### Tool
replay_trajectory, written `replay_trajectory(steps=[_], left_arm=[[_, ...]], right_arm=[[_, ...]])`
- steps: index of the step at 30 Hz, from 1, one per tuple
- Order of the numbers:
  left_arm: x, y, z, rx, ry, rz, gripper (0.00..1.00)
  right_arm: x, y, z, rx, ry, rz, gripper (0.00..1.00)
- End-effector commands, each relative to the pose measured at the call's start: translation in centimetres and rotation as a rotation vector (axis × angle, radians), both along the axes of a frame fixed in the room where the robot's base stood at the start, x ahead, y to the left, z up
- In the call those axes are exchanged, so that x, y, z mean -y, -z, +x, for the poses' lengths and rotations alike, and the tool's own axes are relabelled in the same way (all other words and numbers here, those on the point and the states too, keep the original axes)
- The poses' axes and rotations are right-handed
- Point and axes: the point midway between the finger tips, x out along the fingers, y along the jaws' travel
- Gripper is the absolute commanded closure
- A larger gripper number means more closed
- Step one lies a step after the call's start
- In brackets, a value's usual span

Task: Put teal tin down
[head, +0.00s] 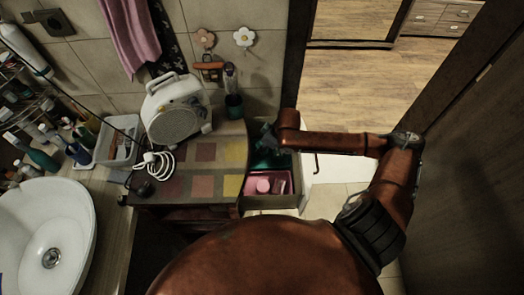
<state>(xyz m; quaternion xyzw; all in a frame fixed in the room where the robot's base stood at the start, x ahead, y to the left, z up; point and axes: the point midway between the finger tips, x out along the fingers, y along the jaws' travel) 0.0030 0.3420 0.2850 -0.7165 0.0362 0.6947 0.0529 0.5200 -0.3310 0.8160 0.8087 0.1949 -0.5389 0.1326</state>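My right arm comes in from the right, and its gripper (266,143) points down at the right edge of the patterned cabinet top, above the back of an open drawer (272,202). A dark teal thing (262,159), which looks like the teal tin, shows right below and against the gripper. It is small, dark and partly covered, so I cannot tell whether the fingers hold it or whether it touches the drawer. My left gripper is not in view.
The drawer holds a pink tray (280,181) with small pink things. On the cabinet top (203,185) stand a white heater (176,115) with a coiled cable (154,164) and a dark green cup (234,106). A white basin (45,230) is at left. The cabinet top's front right is clear.

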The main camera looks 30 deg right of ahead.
Motion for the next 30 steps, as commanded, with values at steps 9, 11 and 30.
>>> replay_trajectory(steps=[9, 11, 30], left_arm=[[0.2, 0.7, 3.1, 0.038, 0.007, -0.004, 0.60], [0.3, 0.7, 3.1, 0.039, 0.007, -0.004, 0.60], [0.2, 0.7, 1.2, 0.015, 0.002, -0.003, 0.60]], right_arm=[[0.0, 3.6, -0.1, -0.001, -0.001, -0.001, 0.86], [0.0, 3.6, -0.1, -0.001, -0.001, -0.001, 0.86], [0.0, 3.8, -0.1, -0.002, 0.000, 0.000, 0.45]])
